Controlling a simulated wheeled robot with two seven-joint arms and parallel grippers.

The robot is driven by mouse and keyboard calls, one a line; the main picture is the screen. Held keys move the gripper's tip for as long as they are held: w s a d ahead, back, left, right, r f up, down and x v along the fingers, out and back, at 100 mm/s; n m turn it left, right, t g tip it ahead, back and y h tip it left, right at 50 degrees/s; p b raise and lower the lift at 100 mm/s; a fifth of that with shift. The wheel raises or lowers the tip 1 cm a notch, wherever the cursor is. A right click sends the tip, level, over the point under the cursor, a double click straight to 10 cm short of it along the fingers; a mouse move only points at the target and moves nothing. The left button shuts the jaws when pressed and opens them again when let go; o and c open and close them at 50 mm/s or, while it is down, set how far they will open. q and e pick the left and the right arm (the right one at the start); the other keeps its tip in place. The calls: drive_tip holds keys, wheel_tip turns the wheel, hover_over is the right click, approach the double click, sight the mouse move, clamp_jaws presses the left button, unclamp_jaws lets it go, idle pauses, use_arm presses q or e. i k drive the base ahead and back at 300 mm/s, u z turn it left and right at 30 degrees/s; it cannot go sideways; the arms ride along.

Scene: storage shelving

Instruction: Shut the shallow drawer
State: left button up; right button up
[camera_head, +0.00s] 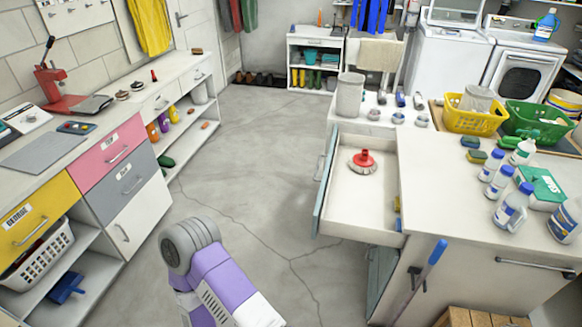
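The shallow drawer (340,216) is pulled open from the left side of the white counter on the right. Its blue-grey front (324,188) faces left, over the open floor. A round brush with a red handle (363,160) lies inside it, and small blue and yellow items (397,212) show at its right edge. A purple and grey link of my own arm rises from the bottom edge, left of the drawer and apart from it in the picture. Neither of my grippers shows in this view.
Bottles (512,206), a yellow basket (475,120) and a green basket (537,122) stand on the right counter (437,190). A blue-handled tool (428,262) leans by its near side. The concrete floor (245,150) between the left cabinets and the drawer is largely clear.

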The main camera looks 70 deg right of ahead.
sight(352, 205)
drive_tip(key=i, duration=1.1)
drive_tip(key=z, duration=3.2)
drive_tip(key=k, duration=0.3)
drive_tip(key=u, duration=0.8)
drive_tip(key=i, duration=0.8)
drive_tip(key=z, duration=1.05)
drive_tip(key=i, duration=0.4)
drive_tip(key=z, duration=0.35)
